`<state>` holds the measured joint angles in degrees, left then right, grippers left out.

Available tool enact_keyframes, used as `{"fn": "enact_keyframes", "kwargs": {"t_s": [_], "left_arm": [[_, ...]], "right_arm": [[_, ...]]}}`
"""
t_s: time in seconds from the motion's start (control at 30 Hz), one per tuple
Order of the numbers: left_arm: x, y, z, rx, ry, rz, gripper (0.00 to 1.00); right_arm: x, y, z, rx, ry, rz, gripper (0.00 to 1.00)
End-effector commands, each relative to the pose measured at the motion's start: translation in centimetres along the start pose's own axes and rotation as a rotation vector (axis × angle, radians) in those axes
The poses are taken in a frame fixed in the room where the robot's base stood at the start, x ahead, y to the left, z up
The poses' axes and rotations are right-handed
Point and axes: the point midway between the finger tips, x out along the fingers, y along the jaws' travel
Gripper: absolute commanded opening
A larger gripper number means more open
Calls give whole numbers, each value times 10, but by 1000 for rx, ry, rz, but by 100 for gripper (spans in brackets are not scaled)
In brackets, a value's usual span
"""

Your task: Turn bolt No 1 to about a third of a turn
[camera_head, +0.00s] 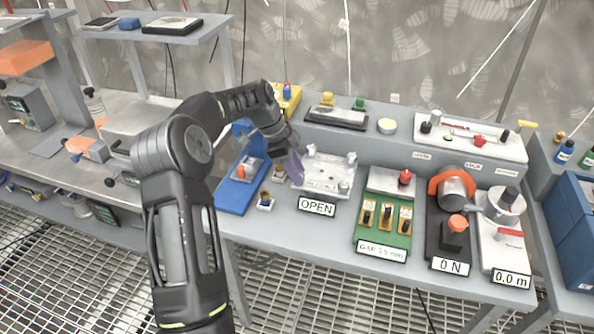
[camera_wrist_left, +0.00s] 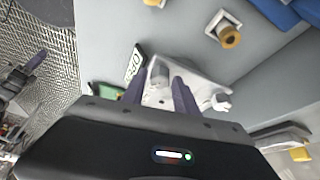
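A white plate (camera_head: 326,176) with upright grey bolts near its corners lies on the grey bench behind an OPEN sign (camera_head: 317,206). Bolts show at its back left (camera_head: 311,150), back right (camera_head: 351,157) and front right (camera_head: 343,186). I cannot read any bolt numbers. My left gripper (camera_head: 297,180) points down at the plate's left side. In the left wrist view its two purple fingers (camera_wrist_left: 157,88) are apart, with a grey bolt (camera_wrist_left: 158,74) showing between them; I cannot tell whether they touch it. Part of my right gripper (camera_wrist_left: 30,68) seems to show at that view's left edge.
A blue tray (camera_head: 236,194) and a small brass-topped part (camera_head: 265,201) are left of the plate. A raised shelf runs behind.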

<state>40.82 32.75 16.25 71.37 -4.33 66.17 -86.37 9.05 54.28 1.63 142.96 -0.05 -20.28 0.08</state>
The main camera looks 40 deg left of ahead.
Motion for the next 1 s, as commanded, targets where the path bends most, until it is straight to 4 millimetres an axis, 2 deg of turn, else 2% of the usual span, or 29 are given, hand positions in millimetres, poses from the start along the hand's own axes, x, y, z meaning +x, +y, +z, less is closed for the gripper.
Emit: {"fn": "enact_keyframes", "kwargs": {"t_s": [0.17,0.53,1.0], "left_arm": [[0,0,0,-1,1,0,50],[-6,-1,0,-1,1,-2,50],[-72,-1,0,-1,1,-2,50]], "right_arm": [[0,0,0,0,0,0,36],[1,0,0,0,0,0,36],[9,3,0,-1,1,-1,36]]}}
